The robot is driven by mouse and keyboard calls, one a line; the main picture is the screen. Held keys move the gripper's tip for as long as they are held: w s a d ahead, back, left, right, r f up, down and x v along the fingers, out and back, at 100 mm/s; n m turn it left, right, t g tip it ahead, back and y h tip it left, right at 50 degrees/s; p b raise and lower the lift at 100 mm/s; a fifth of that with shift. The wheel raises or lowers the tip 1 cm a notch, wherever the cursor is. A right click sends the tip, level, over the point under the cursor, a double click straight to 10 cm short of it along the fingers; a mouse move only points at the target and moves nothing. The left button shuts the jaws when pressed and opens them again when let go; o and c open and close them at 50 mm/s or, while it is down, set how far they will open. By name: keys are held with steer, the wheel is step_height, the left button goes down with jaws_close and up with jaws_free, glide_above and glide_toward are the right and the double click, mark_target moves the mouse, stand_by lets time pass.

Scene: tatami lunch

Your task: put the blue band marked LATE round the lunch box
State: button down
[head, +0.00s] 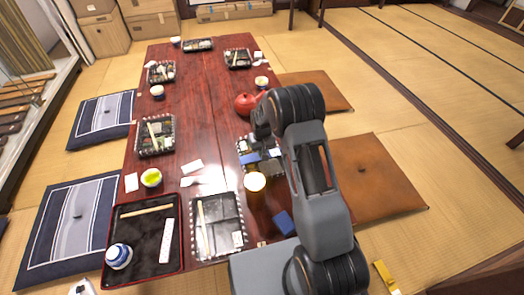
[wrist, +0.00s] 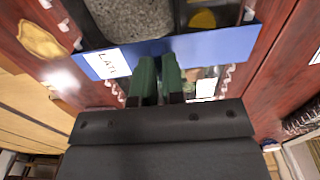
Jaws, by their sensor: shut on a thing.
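My gripper (wrist: 158,78) is shut on the blue band (wrist: 215,45), whose white label (wrist: 107,62) reads LATE. The band runs crosswise as a flat strip. The lunch box (wrist: 222,12) is a black tray with grey food and a yellow piece, just beyond the band in the wrist view. In the head view the blue band (head: 251,158) shows over the lunch box (head: 241,147), partly hidden by my arm. I cannot tell whether the band touches the box or goes under it.
The red-brown table (head: 200,100) holds several other lunch boxes, cups and a red round pot (head: 245,103). A pale yellow cup (head: 255,182) stands close in front of the box. A dark blue item (head: 284,222) lies near the table's right edge. A black tray (head: 140,235) is at front left.

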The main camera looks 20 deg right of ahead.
steer(key=shift+f, duration=0.25)
stand_by(0.7)
steer(key=c, duration=0.6)
jaws_free()
steer(key=shift+r, duration=0.1)
steer(key=shift+r+p, duration=2.8)
steer(key=shift+r, duration=1.1)
